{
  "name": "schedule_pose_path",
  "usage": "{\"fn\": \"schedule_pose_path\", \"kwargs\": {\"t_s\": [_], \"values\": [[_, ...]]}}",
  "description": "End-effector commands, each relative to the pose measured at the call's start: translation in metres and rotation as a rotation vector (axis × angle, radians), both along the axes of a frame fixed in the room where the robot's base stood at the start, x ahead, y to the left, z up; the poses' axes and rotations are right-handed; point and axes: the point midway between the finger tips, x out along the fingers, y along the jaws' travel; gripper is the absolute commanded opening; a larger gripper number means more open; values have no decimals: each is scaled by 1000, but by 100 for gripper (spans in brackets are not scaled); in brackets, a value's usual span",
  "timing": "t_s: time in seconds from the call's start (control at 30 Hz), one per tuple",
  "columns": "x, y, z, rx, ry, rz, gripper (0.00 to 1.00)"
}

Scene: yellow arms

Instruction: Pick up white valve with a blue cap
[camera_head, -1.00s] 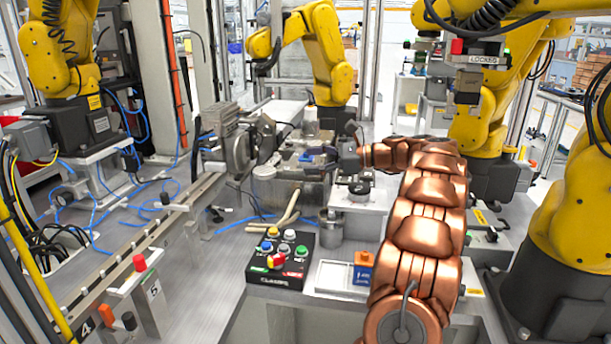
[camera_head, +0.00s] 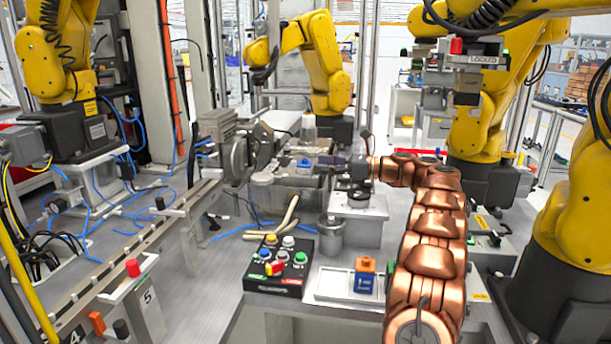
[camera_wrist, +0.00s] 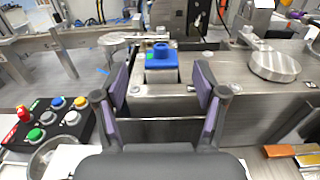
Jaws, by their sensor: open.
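The white valve with a blue cap (camera_head: 304,164) sits on the metal machine block (camera_head: 285,192) at the centre of the head view. In the wrist view the blue-capped valve (camera_wrist: 161,62) stands upright, straight ahead of my gripper, between the lines of the two fingers. My gripper (camera_wrist: 161,95) is open, with purple pads on either side and nothing between them. A gap of metal surface shows between the fingertips and the valve. In the head view my gripper (camera_head: 334,160) is small and just right of the valve.
A button box (camera_head: 279,264) stands in front of the machine, with a metal cup (camera_head: 330,231) beside it. A blue-and-orange block (camera_head: 365,275) sits on a white tray. A round metal disc (camera_wrist: 275,66) lies right of the valve. Yellow robot arms stand around the bench.

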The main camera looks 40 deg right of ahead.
Motion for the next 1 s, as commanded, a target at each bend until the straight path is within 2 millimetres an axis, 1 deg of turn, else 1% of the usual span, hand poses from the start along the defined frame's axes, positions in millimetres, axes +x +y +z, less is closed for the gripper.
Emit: {"fn": "schedule_pose_path", "kwargs": {"t_s": [0.17, 0.53, 0.73, 1.0], "values": [[5, 3, -1, -1, 0, -2, 71], [27, 17, -8, -3, 1, -4, 71], [40, 26, -7, -4, 0, -1, 71], [44, 29, -7, -2, 0, -3, 71]]}}
